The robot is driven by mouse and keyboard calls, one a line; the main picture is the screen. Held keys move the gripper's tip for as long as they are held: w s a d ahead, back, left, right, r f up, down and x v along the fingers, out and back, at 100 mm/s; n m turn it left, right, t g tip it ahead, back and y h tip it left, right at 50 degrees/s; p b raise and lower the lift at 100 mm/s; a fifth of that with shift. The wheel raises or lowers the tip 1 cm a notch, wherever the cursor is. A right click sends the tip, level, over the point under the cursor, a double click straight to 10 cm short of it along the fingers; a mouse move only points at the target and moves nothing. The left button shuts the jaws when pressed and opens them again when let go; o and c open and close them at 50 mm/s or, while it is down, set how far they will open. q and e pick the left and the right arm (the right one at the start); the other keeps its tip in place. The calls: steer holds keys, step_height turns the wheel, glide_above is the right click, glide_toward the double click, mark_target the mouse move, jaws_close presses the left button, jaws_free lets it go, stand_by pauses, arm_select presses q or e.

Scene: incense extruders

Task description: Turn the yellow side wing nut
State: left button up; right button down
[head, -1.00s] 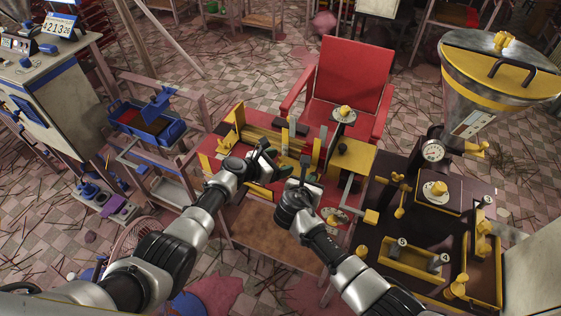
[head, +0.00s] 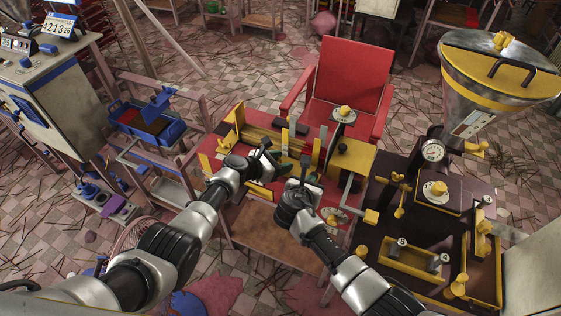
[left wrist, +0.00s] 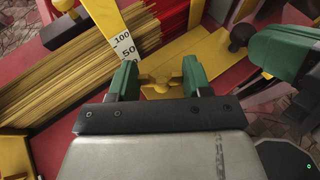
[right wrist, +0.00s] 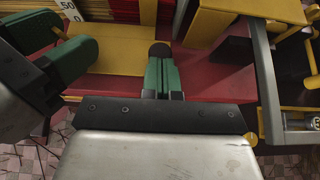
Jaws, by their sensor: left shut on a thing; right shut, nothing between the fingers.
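The yellow side wing nut (left wrist: 161,82) shows in the left wrist view, between the green fingers of my left gripper (left wrist: 160,78). That gripper is shut on it, with a finger at each side. In the head view my left gripper (head: 270,158) is over the front of the red table, and the wing nut cannot be made out there. My right gripper (head: 304,172) is just to its right, lower in the picture. In the right wrist view its green fingers (right wrist: 163,76) are together and empty, above the red and yellow surface.
Thin yellow sticks (left wrist: 70,85) lie beside a white scale marked 50 and 100 (left wrist: 123,45). A red chair (head: 350,80) stands behind the table. A dark bench with yellow fittings and a hopper (head: 490,75) stands right. My two grippers are close together.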

arm_select(q)
steer(key=shift+m+g+h, duration=0.4)
steer(key=shift+m+g, duration=0.1)
steer(key=shift+m, duration=0.1)
steer(key=o, duration=0.9)
steer(key=shift+a, duration=0.1)
steer(key=shift+v, duration=6)
